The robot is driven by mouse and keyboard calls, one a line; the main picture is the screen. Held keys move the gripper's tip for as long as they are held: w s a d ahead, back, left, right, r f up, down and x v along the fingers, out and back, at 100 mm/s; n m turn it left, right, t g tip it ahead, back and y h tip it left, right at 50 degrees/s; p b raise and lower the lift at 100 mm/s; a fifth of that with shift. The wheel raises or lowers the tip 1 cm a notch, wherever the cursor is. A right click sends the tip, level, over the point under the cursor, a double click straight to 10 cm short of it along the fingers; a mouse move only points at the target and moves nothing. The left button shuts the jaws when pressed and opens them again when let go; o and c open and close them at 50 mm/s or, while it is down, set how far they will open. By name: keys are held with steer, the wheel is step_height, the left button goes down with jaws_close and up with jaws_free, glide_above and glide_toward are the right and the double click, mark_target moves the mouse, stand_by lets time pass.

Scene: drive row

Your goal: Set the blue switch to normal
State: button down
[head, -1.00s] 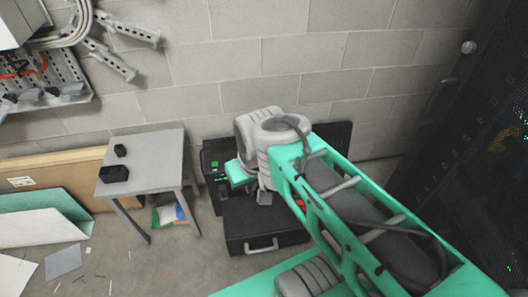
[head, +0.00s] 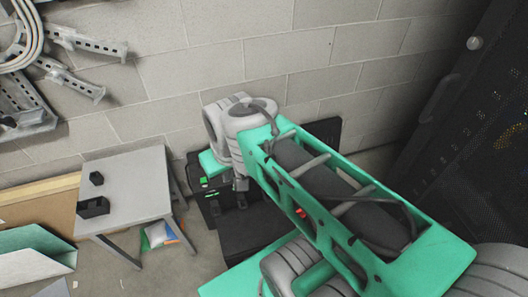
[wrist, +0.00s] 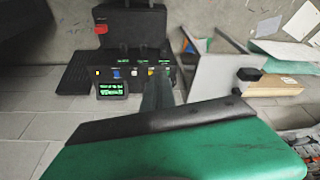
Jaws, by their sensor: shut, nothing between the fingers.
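The blue switch (wrist: 116,73) is a small blue piece on a dark control panel (wrist: 140,84) in the wrist view. It sits in a row with yellow and white pieces, beside a lit green display (wrist: 117,90). Its set position is too small to read. In the head view the panel's case (head: 206,202) stands on the floor near the wall, partly hidden by my arm; I cannot make out the blue switch there. My gripper (head: 241,186) is shut and empty, above and beside the case. I cannot tell whether it touches anything.
A grey table (head: 132,190) with two small black blocks stands left of the case. A block wall (head: 200,60) is behind. A dark rack (head: 460,120) stands at the right. A red knob (wrist: 101,29) shows beyond the switches in the wrist view.

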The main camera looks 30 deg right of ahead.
steer(key=shift+s, duration=0.2)
steer(key=w+d+f+m+b, duration=0.1)
steer(key=w+d+f+b, duration=1.1)
steer(key=d+f+b, duration=0.2)
steer(key=w+d+f+m+h+b, duration=0.1)
steer(key=w+d+f+m+b, duration=0.1)
steer(key=w+d+f+b, duration=1)
steer(key=d+f+b, duration=0.2)
steer(key=d+f, duration=0.1)
steer(key=f, duration=0.3)
steer(key=shift+w+d+f+t, duration=0.2)
steer(key=shift+d+f+t, duration=0.1)
steer(key=shift+d, duration=0.1)
steer(key=shift+f, duration=0.1)
steer(key=b+x, duration=0.1)
steer(key=x, duration=0.3)
steer(key=b+x, duration=0.2)
steer(key=x, duration=0.3)
steer(key=b+x, duration=0.2)
steer(key=x, duration=0.2)
steer(key=shift+s+a+f, duration=0.1)
steer(key=shift+s+f, duration=0.1)
steer(key=shift+f, duration=0.25)
